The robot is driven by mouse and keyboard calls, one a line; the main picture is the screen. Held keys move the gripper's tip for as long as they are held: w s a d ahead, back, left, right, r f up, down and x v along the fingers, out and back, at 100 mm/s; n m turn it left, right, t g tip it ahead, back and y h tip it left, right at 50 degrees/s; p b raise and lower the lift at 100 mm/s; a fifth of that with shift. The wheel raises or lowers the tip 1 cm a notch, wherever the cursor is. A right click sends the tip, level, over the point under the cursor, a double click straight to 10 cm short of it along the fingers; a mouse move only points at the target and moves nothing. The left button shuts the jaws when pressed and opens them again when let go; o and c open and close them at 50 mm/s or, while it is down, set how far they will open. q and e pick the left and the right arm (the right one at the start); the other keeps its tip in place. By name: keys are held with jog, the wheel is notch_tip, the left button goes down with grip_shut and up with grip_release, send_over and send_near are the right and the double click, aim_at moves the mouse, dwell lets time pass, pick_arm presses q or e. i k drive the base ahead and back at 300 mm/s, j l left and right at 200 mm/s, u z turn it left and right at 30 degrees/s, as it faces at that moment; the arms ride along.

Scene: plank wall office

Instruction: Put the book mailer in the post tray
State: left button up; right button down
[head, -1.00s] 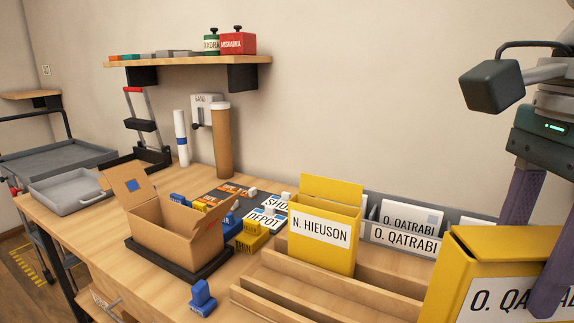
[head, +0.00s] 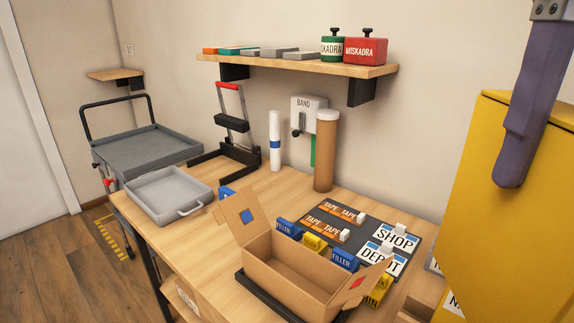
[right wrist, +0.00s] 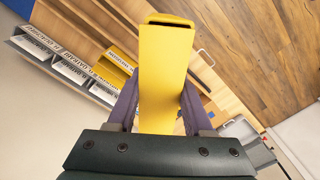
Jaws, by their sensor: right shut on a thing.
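A tall yellow box (head: 505,230), which I take to be the book mailer, fills the right edge of the head view. My right gripper is shut on it, with one purple finger (head: 527,110) against its near face. In the right wrist view the box (right wrist: 163,75) stands between both fingers of my right gripper (right wrist: 158,108). A light grey tray (head: 169,193) with a handle, likely the post tray, sits empty at the bench's left end, apart from the box. My left gripper is not in view.
An open cardboard box (head: 290,280) stands on the bench between the tray and the yellow box. A brown tube (head: 325,150) and a black stand (head: 240,130) are behind. A grey cart (head: 145,150) is beyond the tray. A shelf (head: 300,65) overhangs the bench.

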aim_at(170, 196)
jog(key=i+j+u, duration=0.15)
jog(key=i+j, duration=0.25)
jog(key=i+j+u, duration=0.2)
jog(key=i+j, duration=0.15)
jog(key=i+j+u, duration=0.15)
jog(key=i, duration=0.3)
jog(key=i+j+u, duration=0.2)
jog(key=i+j, duration=0.15)
jog(key=i+j+u, duration=0.15)
jog(key=i, duration=0.45)
